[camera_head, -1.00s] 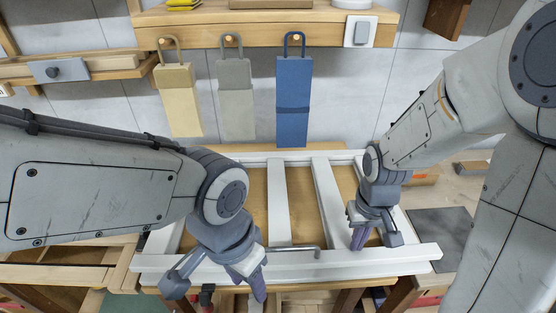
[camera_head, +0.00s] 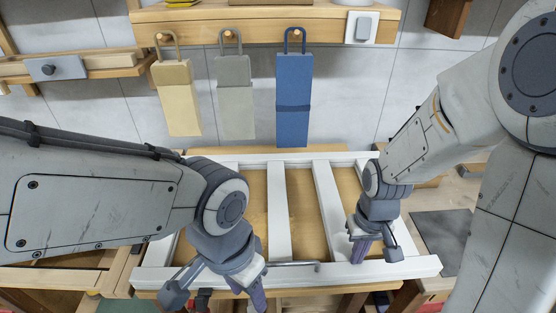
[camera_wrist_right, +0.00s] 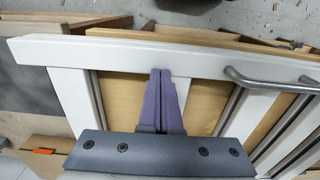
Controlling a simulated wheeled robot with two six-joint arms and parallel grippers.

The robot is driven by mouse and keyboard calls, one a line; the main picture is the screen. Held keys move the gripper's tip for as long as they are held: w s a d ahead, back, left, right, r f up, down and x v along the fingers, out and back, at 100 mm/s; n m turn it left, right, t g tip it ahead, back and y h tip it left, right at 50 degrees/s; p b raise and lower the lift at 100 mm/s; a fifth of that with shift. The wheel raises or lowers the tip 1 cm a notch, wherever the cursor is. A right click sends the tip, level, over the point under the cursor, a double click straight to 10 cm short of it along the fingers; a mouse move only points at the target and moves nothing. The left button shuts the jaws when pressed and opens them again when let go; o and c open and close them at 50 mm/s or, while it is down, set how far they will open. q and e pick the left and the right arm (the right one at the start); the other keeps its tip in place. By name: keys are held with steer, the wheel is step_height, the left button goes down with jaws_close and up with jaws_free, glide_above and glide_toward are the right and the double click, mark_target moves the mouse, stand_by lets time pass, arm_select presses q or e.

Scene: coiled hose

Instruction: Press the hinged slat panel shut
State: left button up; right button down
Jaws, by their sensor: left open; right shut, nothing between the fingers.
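The white slat panel (camera_head: 278,208) lies over a wooden board, with slats running front to back. A grey bar handle (camera_head: 295,265) sits on its front rail. Whether a gap remains under the front rail cannot be told. My right gripper (camera_head: 359,252) points down just behind the front rail, right of the handle. In the right wrist view its purple fingers (camera_wrist_right: 161,95) are together and empty, overlapping the white rail; contact is unclear. My left gripper (camera_head: 258,299) is open, at the front edge left of the handle; its fingertips are partly cut off by the picture edge.
Yellow, grey and blue (camera_head: 293,100) hanging pieces are on pegs under a wooden shelf (camera_head: 230,24) behind the panel. A dark grey plate (camera_head: 441,240) lies to the right. A grey latch-like block (camera_head: 55,70) is on a wooden rail at the left.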

stand_by(0.3)
step_height(320, 180, up, 7)
steer(key=p, duration=0.7)
stand_by(0.3)
steer(key=s+a+r+n+y, duration=0.1)
steer(key=s+a+r+n, duration=0.6)
steer(key=s+a+r, duration=0.2)
steer(key=s+a, duration=0.2)
steer(key=a, duration=0.2)
steer(key=shift+s, duration=0.35)
